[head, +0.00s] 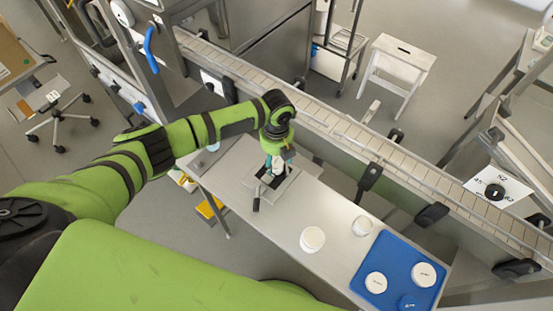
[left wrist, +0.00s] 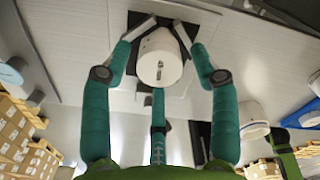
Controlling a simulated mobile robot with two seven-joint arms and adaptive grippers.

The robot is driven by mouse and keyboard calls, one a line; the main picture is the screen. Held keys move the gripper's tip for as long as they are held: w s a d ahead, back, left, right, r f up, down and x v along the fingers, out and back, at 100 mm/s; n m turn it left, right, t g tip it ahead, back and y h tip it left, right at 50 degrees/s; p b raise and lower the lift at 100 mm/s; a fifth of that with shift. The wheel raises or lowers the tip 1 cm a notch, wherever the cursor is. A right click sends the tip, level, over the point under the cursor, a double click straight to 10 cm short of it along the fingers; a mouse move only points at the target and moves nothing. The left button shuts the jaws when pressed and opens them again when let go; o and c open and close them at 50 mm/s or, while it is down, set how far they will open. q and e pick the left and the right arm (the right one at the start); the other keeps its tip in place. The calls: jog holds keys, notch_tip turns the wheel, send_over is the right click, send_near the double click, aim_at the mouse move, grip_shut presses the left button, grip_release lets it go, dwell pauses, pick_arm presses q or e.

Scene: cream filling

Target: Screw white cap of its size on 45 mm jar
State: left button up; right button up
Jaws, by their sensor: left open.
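Two white caps (head: 376,282) (head: 424,274) with small dark labels lie on the blue tray (head: 395,255). My right gripper is not in view.
Two white jars (head: 312,240) (head: 362,226) stand on the table between holder and tray. A blue round cap (head: 407,301) lies at the tray's front edge. A conveyor (head: 340,128) runs behind the table. The table between holder and jars is clear.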

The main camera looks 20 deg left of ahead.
pick_arm(q)
jog(key=n, duration=0.5)
jog(key=shift+n, duration=0.4)
jog(key=shift+c, duration=0.4)
jog(key=c, duration=1.1)
jog(key=shift+o, duration=1.4)
jog(key=shift+c, duration=0.4)
jog(key=m, duration=0.2)
jog(key=shift+f+m+b, duration=0.1)
jog(key=shift+m+b, duration=0.2)
jog(key=m, duration=0.3)
